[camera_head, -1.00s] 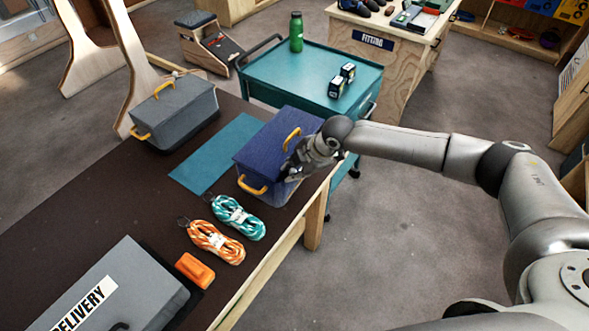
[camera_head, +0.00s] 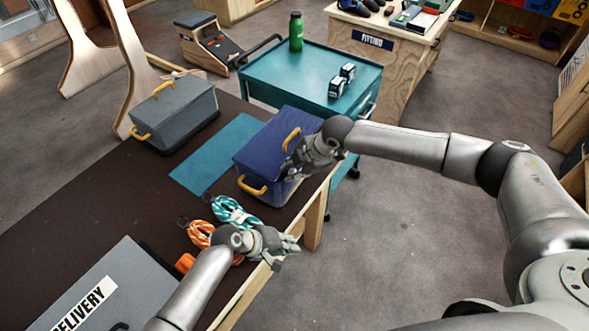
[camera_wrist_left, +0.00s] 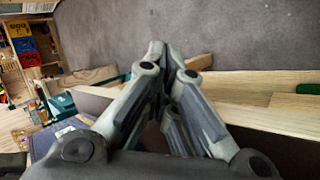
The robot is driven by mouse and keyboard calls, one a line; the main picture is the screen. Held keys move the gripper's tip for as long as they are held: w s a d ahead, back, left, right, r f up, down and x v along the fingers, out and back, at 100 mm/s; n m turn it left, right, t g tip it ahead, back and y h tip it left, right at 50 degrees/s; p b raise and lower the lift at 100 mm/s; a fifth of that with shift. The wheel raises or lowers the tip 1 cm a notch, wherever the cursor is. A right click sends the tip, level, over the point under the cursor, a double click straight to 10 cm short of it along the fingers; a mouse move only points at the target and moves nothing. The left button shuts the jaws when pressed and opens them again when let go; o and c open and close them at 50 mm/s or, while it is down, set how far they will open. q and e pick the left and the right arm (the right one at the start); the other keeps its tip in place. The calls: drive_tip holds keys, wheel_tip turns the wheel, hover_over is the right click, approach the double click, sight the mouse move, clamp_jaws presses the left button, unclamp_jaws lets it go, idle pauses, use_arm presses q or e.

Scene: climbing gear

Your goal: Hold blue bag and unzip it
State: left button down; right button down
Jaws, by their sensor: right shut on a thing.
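The blue bag (camera_head: 262,150) stands on the dark table top near its right edge. It has a yellow handle (camera_head: 291,138) on top and another yellow handle (camera_head: 252,186) on its front end. My right gripper (camera_head: 292,169) is shut on the bag at its right side, and hides part of that side. My left gripper (camera_head: 290,254) is in front of the bag, apart from it, above the table's right edge.
A teal rope coil (camera_head: 234,211) and an orange rope coil (camera_head: 200,235) lie near my left gripper, partly hidden. A grey bag (camera_head: 172,113) stands behind, past a teal mat (camera_head: 207,160). A grey delivery box (camera_head: 125,275) is at the front left. A teal cart (camera_head: 290,68) stands beyond.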

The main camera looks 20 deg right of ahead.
use_arm(q)
drive_tip(key=shift+m+t+h, duration=0.6)
drive_tip(key=shift+m+h, duration=0.2)
drive_tip(key=shift+h, duration=0.1)
drive_tip(key=w+r, duration=0.5)
drive_tip(key=r, duration=0.1)
drive_tip(key=w+a+r, duration=0.1)
drive_tip(key=w+r, duration=0.4)
drive_tip(key=r, duration=0.1)
drive_tip(key=w+r, duration=0.5)
drive_tip(key=shift+w+a+r, duration=0.1)
drive_tip(key=shift+a+r, duration=0.05)
drive_tip(key=shift+r, duration=0.25)
drive_tip(key=w+a+r+m+y, duration=0.1)
drive_tip(key=w+m, duration=0.1)
drive_tip(key=m, duration=0.1)
drive_tip(key=w+a+r+m+t+y, duration=0.1)
drive_tip(key=w+m, duration=0.2)
drive_tip(key=w+a+r+m+t+y, duration=0.1)
drive_tip(key=w+m, duration=0.2)
drive_tip(key=shift+w+a+r+y, duration=0.1)
drive_tip(key=shift+w+a+y, duration=0.1)
drive_tip(key=shift+y, duration=0.1)
drive_tip(key=shift+w+a+r+m+t, duration=0.1)
drive_tip(key=shift+w+a+m+t, duration=0.2)
drive_tip(key=shift+m, duration=0.3)
drive_tip(key=shift+d+f, duration=0.1)
drive_tip(key=shift+f, duration=2.35)
